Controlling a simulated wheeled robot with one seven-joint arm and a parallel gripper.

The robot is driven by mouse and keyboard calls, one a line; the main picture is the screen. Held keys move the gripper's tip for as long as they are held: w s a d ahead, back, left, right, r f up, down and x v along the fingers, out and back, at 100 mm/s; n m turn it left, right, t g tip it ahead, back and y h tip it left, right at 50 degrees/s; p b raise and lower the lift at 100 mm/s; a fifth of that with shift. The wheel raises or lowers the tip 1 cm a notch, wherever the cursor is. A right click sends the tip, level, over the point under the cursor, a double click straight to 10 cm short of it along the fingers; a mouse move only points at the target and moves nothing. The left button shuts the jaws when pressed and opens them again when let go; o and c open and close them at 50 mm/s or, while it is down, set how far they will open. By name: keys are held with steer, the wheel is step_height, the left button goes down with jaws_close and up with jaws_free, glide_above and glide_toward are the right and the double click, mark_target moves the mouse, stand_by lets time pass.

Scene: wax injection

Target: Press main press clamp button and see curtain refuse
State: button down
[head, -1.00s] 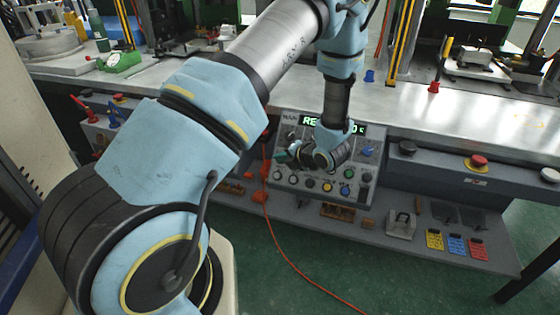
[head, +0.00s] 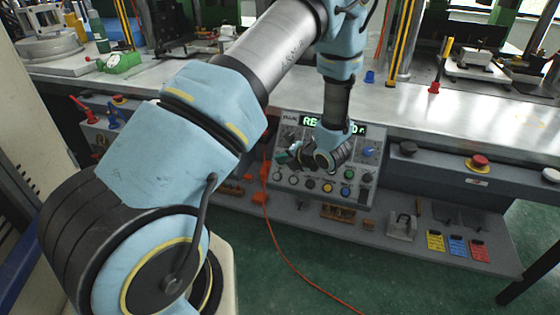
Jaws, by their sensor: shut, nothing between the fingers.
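The grey control panel (head: 356,197) stands tilted under the front of the bench, with rows of coloured buttons and knobs. Its display (head: 311,121) shows green text starting "RE", with the middle hidden by my arm. My gripper (head: 283,157) is shut and empty at the panel's upper left, pointing left and close to its face. Whether it touches a button cannot be told. The lower row has white, yellow, green and blue buttons (head: 327,187). I cannot read which one is the main press clamp button. Yellow-and-black posts (head: 401,40) stand on the bench.
A red button (head: 479,161), a black button (head: 408,148) and a white button (head: 551,174) sit on the bench front at right. A lower shelf holds small tools and coloured cards (head: 457,245). An orange cable (head: 283,255) runs down to the green floor.

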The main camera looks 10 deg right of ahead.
stand_by(0.6)
steer(key=shift+s+a+r, duration=0.25)
steer(key=shift+s+r, duration=0.2)
steer(key=s+a+r, duration=0.1)
steer(key=s+a+r+p, duration=0.1)
steer(key=s+r, duration=0.1)
steer(key=shift+s+r, duration=0.1)
steer(key=shift+s, duration=0.1)
stand_by(0.4)
steer(key=shift+w, duration=0.1)
stand_by(0.4)
